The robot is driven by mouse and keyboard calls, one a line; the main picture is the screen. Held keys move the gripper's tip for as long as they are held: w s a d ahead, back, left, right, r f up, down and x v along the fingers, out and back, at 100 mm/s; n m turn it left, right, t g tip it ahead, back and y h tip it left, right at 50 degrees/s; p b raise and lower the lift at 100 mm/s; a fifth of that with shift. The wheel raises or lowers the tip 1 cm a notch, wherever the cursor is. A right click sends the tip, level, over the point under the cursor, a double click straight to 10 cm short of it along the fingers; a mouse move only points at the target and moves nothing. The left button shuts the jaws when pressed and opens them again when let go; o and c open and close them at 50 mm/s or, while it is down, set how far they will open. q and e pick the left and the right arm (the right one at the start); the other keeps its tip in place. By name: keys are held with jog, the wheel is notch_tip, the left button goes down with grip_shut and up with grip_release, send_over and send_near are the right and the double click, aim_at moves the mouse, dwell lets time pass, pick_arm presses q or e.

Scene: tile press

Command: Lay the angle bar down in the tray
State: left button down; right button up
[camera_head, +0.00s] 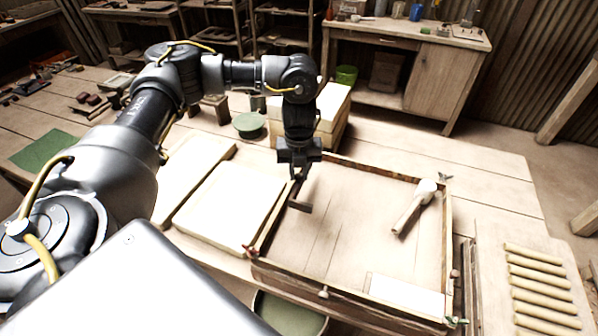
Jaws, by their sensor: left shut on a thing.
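My left gripper (299,168) points down over the left back part of the wooden tray (290,279). It is shut on a small dark L-shaped piece, the angle bar (300,206), which hangs below the fingers. The bar's lower leg shows against the tray's pale floor near its left wall. I cannot tell whether it touches the floor. The fingers hide the bar's upper part. My right gripper is not in view.
Inside the tray, a pale-headed tool (409,212) lies at the right and a white sheet (405,294) at the front right. White slabs (222,205) lie left of the tray. Cream rolls (540,290) lie on a board at the right. The tray's middle is clear.

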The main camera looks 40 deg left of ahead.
aim_at(299, 183)
pick_arm(q)
jog(key=shift+f+b, duration=0.35)
jog(key=shift+f, duration=0.3)
jog(key=shift+f+b, duration=0.65)
jog(key=shift+f, duration=1.05)
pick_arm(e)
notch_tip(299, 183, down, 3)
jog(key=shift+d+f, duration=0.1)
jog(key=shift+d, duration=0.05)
pick_arm(q)
jog(key=shift+f, duration=0.25)
jog(key=c, duration=1.2)
grip_release()
jog(key=shift+o, duration=0.2)
notch_tip(299, 183, up, 11)
jog(key=shift+f, duration=0.1)
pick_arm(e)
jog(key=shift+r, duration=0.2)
